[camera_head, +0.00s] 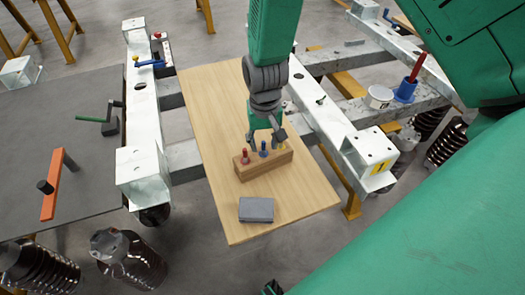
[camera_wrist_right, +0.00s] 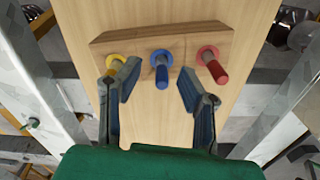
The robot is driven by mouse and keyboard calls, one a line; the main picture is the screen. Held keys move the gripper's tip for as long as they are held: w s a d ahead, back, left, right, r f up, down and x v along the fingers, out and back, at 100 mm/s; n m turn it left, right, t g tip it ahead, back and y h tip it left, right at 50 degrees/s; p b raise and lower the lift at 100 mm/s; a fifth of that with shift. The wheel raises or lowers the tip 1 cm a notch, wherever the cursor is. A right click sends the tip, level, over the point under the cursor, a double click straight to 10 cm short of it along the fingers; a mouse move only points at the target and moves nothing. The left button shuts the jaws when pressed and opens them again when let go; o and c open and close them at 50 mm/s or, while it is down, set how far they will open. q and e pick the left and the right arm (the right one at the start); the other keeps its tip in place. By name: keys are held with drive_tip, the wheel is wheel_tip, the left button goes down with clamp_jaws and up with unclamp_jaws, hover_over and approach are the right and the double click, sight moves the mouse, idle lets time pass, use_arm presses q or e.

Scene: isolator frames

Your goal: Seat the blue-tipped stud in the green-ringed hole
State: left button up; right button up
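The blue-tipped stud (camera_head: 263,149) stands upright in a wooden block (camera_head: 266,170), between a red stud (camera_head: 244,157) and a yellow one. My right gripper (camera_head: 266,141) is above the block, pointing down. In the right wrist view its fingers (camera_wrist_right: 156,84) are open, one on each side of the blue stud (camera_wrist_right: 161,72), with visible gaps to it. The yellow stud (camera_wrist_right: 115,64) is partly behind one finger. A small green spot (camera_head: 320,99) shows on the right-hand frame beam; whether it is a ringed hole is too small to tell.
The block stands on a wooden board (camera_head: 215,110) with a grey box (camera_head: 257,210) near it. Metal frame beams (camera_head: 335,125) flank the board. A blue holder with a red rod (camera_head: 406,90) and a white cup (camera_head: 379,97) stand at the right.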

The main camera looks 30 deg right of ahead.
drive_tip(key=shift+d+f, duration=0.25)
drive_tip(key=shift+f, duration=0.4)
drive_tip(key=shift+a+r, duration=0.1)
drive_tip(key=shift+a, duration=0.5)
clamp_jaws()
drive_tip(key=shift+d, duration=0.15)
